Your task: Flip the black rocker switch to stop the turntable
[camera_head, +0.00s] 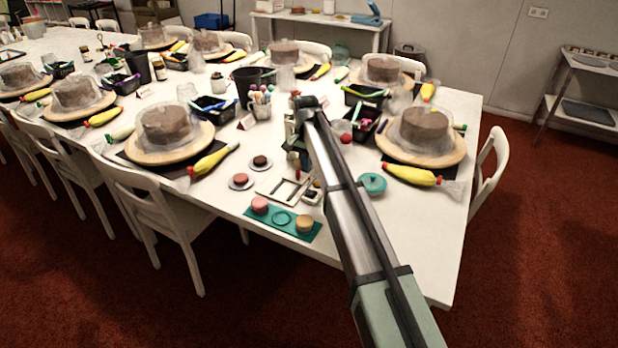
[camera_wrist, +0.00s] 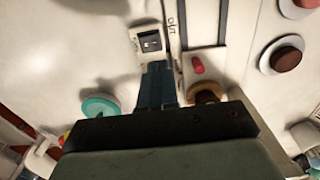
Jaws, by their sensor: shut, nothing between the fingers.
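The black rocker switch (camera_wrist: 151,42) sits in a small white housing (camera_wrist: 146,52) on the table, just beyond my fingertips in the wrist view. In the head view the small housing (camera_head: 312,197) is near the white frame, with its switch too small to read. My gripper (camera_wrist: 158,72) is shut and empty, its dark fingers pointing at the housing; whether they touch it I cannot tell. In the head view my gripper (camera_head: 297,160) is partly hidden by my arm. Round wooden turntables bearing covered brown cakes stand nearby, one at left (camera_head: 140,155) and one at right (camera_head: 455,152).
A white rail frame (camera_head: 276,191) lies left of the switch housing. A teal lidded pot (camera_head: 371,184) stands to the right. A teal mat (camera_head: 283,236) with round cakes lies in front. Yellow piping bags (camera_head: 411,175) and black trays surround the area. The front right table is clear.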

